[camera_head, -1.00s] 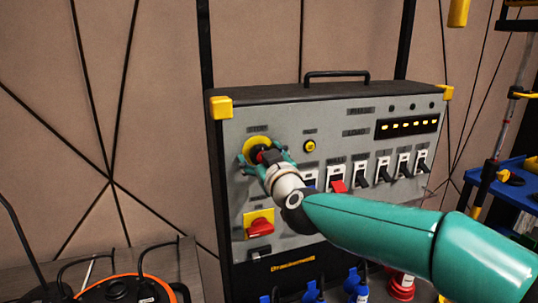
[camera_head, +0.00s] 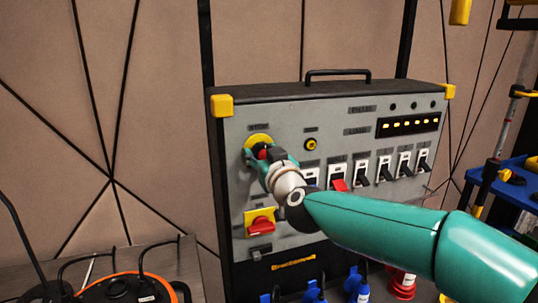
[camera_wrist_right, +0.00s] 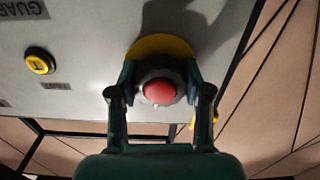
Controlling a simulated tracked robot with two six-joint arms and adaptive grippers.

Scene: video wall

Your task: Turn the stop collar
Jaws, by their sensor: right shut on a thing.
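The stop collar (camera_wrist_right: 161,72) is a dark ring around a red stop button (camera_wrist_right: 158,92), in front of a yellow disc (camera_wrist_right: 158,45). In the head view the yellow disc (camera_head: 256,139) is at the upper left of the grey panel, and the red button (camera_head: 262,152) shows only in part. My right gripper (camera_head: 264,157) reaches in from the right and covers most of the collar there. In the right wrist view its two fingers (camera_wrist_right: 160,82) stand on either side of the collar, shut on it. My left gripper is not in view.
The panel (camera_head: 340,215) also carries a small yellow button (camera_head: 310,144), several black switches and a red rotary switch (camera_head: 261,226) on a yellow plate below the collar. Blue and red plugs hang underneath. An orange-rimmed reel (camera_head: 125,290) is at the lower left.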

